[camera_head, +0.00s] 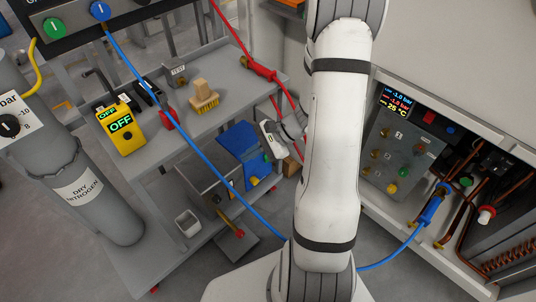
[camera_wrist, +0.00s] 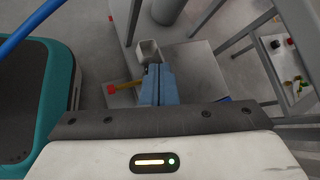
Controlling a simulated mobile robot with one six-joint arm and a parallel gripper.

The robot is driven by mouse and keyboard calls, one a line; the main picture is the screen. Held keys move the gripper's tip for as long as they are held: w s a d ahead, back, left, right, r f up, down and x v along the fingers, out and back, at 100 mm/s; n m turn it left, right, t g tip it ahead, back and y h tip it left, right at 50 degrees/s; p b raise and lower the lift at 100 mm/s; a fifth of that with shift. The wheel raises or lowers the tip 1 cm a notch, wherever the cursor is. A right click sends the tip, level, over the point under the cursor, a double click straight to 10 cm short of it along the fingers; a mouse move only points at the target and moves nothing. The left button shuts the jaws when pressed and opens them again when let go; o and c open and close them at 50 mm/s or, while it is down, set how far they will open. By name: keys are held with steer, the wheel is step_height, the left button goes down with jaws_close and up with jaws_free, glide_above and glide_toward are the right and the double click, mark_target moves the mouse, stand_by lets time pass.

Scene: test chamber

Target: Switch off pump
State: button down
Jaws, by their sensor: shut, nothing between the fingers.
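No object in view is clearly labelled as a pump. A yellow device (camera_head: 120,128) with a green display reading OFF stands on the left cart's top shelf; I cannot tell if it belongs to the pump. My gripper (camera_head: 291,135) shows partly behind my white arm, beside the right end of that cart. In the wrist view its blue-grey fingers (camera_wrist: 158,84) are shut together with nothing between them. Below them are a white open bin (camera_wrist: 148,50) and a yellow bar with a red end (camera_wrist: 118,87), apart from the fingers.
A grey cart (camera_head: 240,88) carries a brush (camera_head: 203,98). A grey cylinder (camera_head: 85,185) labelled dry nitrogen stands at left. A blue hose (camera_head: 180,130) crosses the cart. A control panel (camera_head: 398,150) with a lit display and copper pipes is at right.

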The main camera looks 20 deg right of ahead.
steer(key=d+f+m+t+h+p, duration=0.2)
steer(key=d+f+m+t+h, duration=0.4)
steer(key=d+f+m, duration=1)
step_height(320, 180, down, 6)
steer(key=shift+d+r+m+t, duration=0.2)
steer(key=shift+d+m+t, duration=0.1)
steer(key=shift+d+t, duration=0.8)
steer(key=shift+a, duration=0.15)
steer(key=w+r+b+x, duration=0.1)
steer(key=r+b+x, duration=0.1)
steer(key=x, duration=1.1)
steer(key=shift+w+a+b, duration=0.15)
steer(key=shift+w+b, duration=0.1)
steer(key=shift+b, duration=0.6)
steer(key=shift+f, duration=0.15)
